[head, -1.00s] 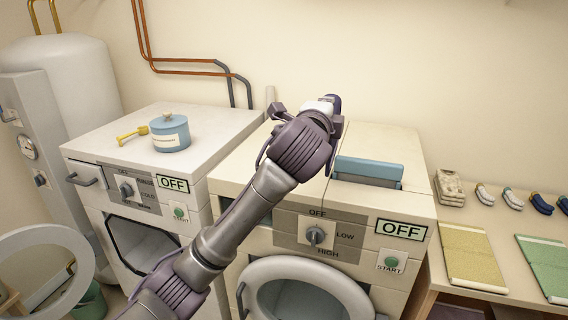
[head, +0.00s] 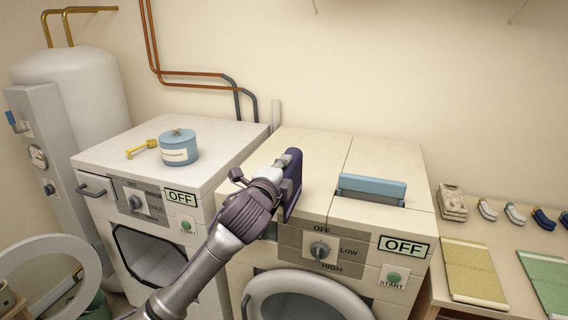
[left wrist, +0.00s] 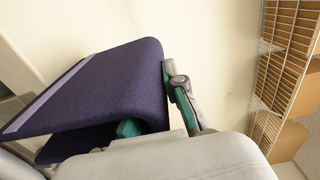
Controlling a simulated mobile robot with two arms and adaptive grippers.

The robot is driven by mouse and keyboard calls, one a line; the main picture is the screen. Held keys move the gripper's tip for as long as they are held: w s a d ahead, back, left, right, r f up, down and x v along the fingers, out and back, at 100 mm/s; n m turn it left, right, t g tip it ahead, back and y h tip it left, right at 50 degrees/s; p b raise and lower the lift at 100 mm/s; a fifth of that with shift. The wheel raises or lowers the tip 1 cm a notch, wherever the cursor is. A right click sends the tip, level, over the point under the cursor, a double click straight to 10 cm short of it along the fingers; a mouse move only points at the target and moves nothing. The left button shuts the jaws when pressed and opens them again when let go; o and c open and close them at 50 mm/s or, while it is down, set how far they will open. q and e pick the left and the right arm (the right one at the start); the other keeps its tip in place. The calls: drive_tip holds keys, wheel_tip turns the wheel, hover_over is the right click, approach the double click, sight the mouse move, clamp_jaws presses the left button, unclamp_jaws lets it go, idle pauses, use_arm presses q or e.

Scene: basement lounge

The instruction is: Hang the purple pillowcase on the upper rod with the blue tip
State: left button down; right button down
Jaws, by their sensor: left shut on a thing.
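The purple pillowcase (head: 293,187) hangs edge-on from my left gripper (head: 281,170) in the head view, in front of or above the right-hand machine's top. In the left wrist view the pillowcase (left wrist: 105,88) is a dark purple folded cloth with a paler stripe along its outer edge. My left gripper (left wrist: 160,113) is shut on it there, with one teal-padded finger outside the cloth and the other partly inside its fold. No rod with a blue tip can be made out in either view. My right gripper is not in view.
Two white machines stand side by side; the left one (head: 105,154) bears a blue pot (head: 177,149) and yellow scoop (head: 142,149). A blue flap (head: 372,187) stands up from the right one (head: 410,216). Folded cloths lie on a table at right. A wire shelf (left wrist: 267,75) holds boxes.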

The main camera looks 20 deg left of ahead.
use_arm(q)
drive_tip(key=c, duration=1.6)
unclamp_jaws()
drive_tip(key=shift+f, duration=0.1)
drive_tip(key=o, duration=0.4)
